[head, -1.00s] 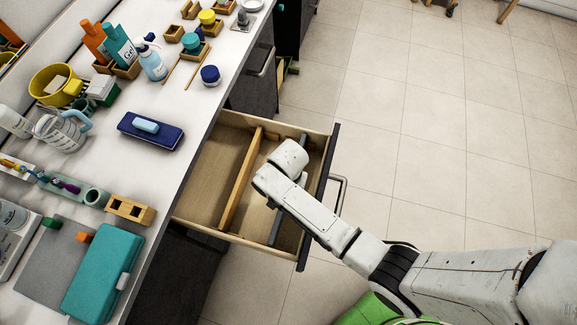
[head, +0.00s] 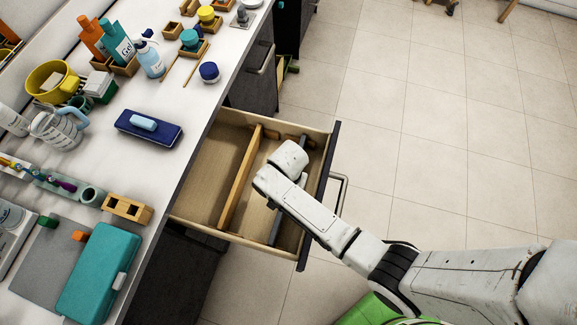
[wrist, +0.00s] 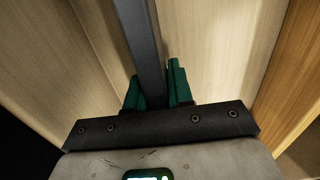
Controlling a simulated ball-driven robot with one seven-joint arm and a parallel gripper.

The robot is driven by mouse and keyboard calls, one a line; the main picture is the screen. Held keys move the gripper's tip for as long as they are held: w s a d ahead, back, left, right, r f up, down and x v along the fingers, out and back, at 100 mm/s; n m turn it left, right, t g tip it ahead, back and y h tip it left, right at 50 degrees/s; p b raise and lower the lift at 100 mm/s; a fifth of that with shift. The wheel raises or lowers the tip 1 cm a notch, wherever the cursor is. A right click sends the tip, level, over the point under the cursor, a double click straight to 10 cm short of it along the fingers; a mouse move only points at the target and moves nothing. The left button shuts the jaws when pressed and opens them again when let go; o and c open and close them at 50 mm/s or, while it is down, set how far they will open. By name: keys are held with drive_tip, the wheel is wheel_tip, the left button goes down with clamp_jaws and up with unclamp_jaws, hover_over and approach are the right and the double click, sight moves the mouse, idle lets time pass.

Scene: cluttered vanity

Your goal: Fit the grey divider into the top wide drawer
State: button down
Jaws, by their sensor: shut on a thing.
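The top wide drawer (head: 322,203) is pulled open, with pale wooden walls and a dark front. The grey divider (head: 276,228) is inside it, lying lengthwise near the front panel, roughly parallel to it. My arm covers its middle in the head view. In the wrist view, the grey divider (wrist: 139,30) runs between the green fingers of my gripper (wrist: 155,90), which is shut on it. Whether the divider's lower edge touches the drawer floor, or its ends are seated, cannot be told.
A wooden partition (head: 240,180) stands in the drawer, left of the grey divider. The counter left of the drawer holds a dark blue case (head: 149,130), a wooden holder (head: 127,208) and a teal box (head: 100,272). The tiled floor (head: 440,130) to the right is clear.

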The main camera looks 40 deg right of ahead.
drive_tip(key=shift+f, duration=0.25)
drive_tip(key=c, duration=0.9)
unclamp_jaws()
wheel_tip(320, 180, up, 11)
drive_tip(key=shift+f, duration=0.15)
